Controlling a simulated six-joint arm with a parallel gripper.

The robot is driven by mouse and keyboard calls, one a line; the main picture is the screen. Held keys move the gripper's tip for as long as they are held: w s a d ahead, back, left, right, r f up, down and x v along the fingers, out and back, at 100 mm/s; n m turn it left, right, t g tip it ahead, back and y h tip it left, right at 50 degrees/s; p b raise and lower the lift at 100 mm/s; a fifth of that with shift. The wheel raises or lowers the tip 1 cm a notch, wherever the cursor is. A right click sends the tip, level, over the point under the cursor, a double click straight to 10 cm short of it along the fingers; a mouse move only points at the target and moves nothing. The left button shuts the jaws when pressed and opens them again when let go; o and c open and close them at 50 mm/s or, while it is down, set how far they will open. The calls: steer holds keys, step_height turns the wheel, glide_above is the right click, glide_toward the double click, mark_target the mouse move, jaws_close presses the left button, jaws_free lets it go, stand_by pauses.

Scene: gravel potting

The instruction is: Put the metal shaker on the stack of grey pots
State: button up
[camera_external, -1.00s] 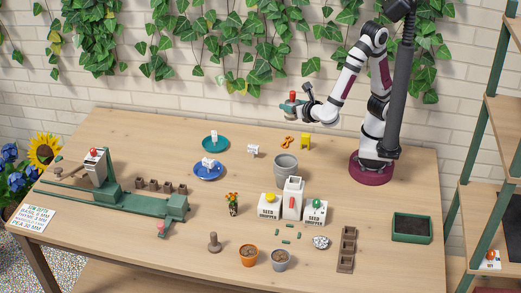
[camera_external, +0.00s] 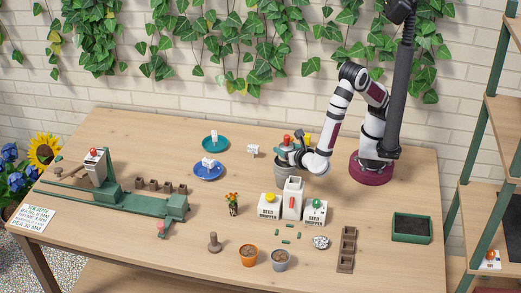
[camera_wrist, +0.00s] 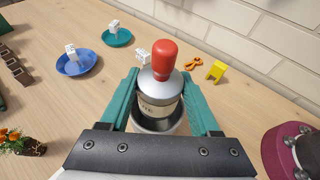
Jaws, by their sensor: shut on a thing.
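The metal shaker (camera_wrist: 158,88) is a silver cylinder with a red knob on top and a pale label on its side. My gripper (camera_wrist: 162,98) is shut on it, with a teal finger on each side, and holds it upright. The shaker also shows in the external view (camera_external: 287,139), partly behind my gripper (camera_external: 287,150). The stack of grey pots (camera_external: 284,169) stands right below it, and its rim shows around the shaker's base in the wrist view (camera_wrist: 147,126). I cannot tell whether the shaker touches the pots.
White seed hoppers (camera_external: 269,206) stand just in front of the pots. Behind them lie a yellow item (camera_wrist: 216,71) and an orange item (camera_wrist: 194,63). A blue saucer (camera_external: 202,174) and a teal saucer (camera_external: 209,145) hold white tags to the left. Small green pieces lie in front.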

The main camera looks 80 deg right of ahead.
steer(key=shift+f, duration=0.15)
steer(key=o, duration=1.5)
steer(key=shift+c, duration=0.2)
steer(key=v, duration=1.2)
